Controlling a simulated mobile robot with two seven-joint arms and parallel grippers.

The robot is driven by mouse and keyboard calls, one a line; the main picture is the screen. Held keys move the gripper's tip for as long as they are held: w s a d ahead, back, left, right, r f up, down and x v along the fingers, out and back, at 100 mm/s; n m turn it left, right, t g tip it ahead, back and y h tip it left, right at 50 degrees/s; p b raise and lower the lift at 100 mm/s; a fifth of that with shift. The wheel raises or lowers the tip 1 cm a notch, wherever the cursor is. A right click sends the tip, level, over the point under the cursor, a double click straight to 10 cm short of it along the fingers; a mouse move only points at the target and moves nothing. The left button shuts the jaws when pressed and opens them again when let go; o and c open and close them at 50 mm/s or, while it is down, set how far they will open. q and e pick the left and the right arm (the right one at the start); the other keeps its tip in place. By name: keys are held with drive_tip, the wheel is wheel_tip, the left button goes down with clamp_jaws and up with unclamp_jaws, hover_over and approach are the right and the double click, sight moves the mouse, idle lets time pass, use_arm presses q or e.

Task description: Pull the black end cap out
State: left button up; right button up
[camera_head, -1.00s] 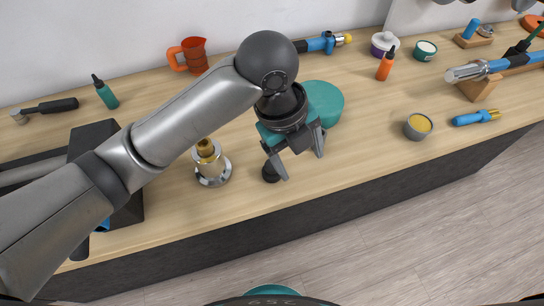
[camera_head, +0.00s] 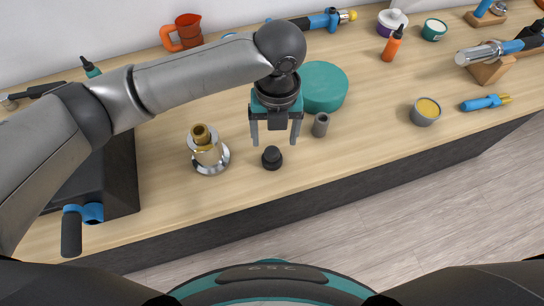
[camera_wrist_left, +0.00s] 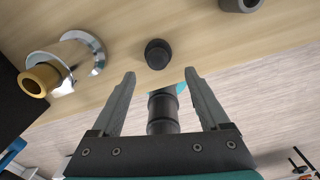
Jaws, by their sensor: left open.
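The black end cap (camera_head: 272,158) is a small dark round piece with a narrower top, on the wooden worktop near its front edge. It also shows in the left wrist view (camera_wrist_left: 157,54), just beyond the fingertips and roughly centred between them. Whether it sits in anything below is not visible. My left gripper (camera_head: 274,138) points down, open and empty, with its two fingers apart just behind the cap in the head view. In the left wrist view my left gripper (camera_wrist_left: 159,76) has nothing between its fingertips. My right gripper is not in view.
A silver stand with a brass top (camera_head: 206,150) is left of the cap. A grey hollow cylinder (camera_head: 320,125) is to its right. A teal round block (camera_head: 323,87) stands behind my gripper. Worktop right of the cylinder is clear up to the grey cup (camera_head: 425,112).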

sight(272, 150)
use_arm(q)
drive_tip(key=shift+w+a+f, duration=0.1)
drive_tip(key=shift+a+f, duration=0.05)
drive_tip(key=shift+f, duration=1.4)
drive_tip(key=shift+w+a+f, duration=0.1)
drive_tip(key=shift+a+f, duration=0.05)
drive_tip(key=shift+f, duration=1.4)
drive_tip(key=shift+c, duration=0.2)
clamp_jaws()
